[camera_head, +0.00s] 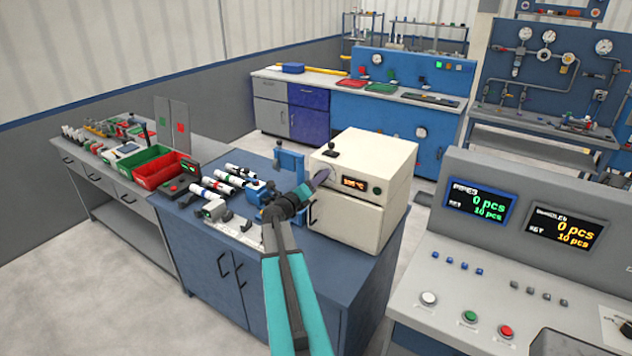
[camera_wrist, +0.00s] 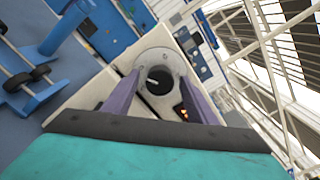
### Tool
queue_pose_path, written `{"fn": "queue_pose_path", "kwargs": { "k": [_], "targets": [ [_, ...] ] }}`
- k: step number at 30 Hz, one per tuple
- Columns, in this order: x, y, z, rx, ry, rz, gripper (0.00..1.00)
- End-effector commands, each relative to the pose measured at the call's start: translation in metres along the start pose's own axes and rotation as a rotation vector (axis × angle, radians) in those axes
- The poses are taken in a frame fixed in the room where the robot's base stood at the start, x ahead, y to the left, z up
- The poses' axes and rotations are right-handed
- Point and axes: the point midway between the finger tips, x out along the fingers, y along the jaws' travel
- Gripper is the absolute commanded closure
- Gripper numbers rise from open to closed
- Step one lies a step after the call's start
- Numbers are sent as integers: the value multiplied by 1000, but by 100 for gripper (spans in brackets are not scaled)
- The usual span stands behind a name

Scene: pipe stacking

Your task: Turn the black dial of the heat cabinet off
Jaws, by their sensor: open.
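The heat cabinet (camera_head: 385,165) is a cream box with a lit orange display (camera_head: 356,184) on its front. In the wrist view, the black dial (camera_wrist: 166,84) is a dark round knob with a white pointer mark, set on a grey disc (camera_wrist: 157,60). My gripper (camera_head: 321,177) is at the left part of the cabinet's upper front, and it covers the dial in the head view. In the wrist view, my gripper (camera_wrist: 159,82) is open, with one purple finger on each side of the dial. I cannot tell whether the fingers touch it.
The cabinet stands on a blue workbench (camera_head: 290,265). Left of it are black and white pipes (camera_head: 215,184), a blue fixture (camera_head: 289,162), and green and red bins (camera_head: 172,170). A grey console (camera_head: 530,240) with pcs counters stands at the right. A black knob (camera_head: 330,149) sits on the cabinet's top.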

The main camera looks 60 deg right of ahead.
Motion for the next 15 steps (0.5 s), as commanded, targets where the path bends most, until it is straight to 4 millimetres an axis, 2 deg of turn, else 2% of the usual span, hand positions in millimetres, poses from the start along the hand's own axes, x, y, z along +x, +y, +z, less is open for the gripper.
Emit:
{"fn": "queue_pose_path", "kwargs": {
  "k": [8,15],
  "targets": [
    [-21,1,-2,1,-1,1,48],
    [-50,1,-2,0,-2,1,48]
  ]
}}
